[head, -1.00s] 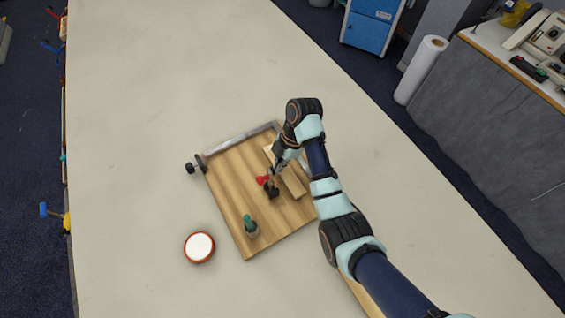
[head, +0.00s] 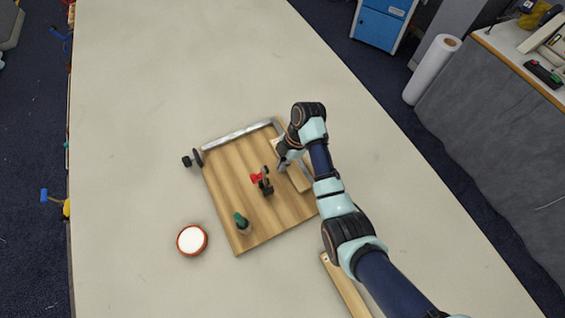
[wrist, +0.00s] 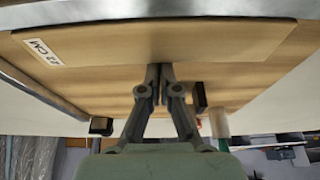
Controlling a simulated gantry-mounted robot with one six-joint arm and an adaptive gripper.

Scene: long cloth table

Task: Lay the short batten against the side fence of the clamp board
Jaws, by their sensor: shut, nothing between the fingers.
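The short batten (head: 301,178), pale wood with a "22 CM" label (wrist: 42,51), lies flat on the clamp board (head: 232,185) near its right side. In the wrist view the batten (wrist: 170,42) runs alongside a metal fence strip at the top edge; I cannot tell if they touch. In the head view my arm hides most of that side fence. The other metal fence (head: 237,133) runs along the board's far edge. My gripper (head: 282,166) is shut and empty, low at the batten's left long side; its fingertips (wrist: 159,72) are at that edge in the wrist view.
A red-handled black toggle clamp (head: 264,182) stands mid-board, left of my gripper. A green-topped object (head: 242,223) stands near the front corner, and a black knob (head: 193,160) at the left edge. A white-topped round dish (head: 192,240) and a longer batten (head: 345,287) lie off the board.

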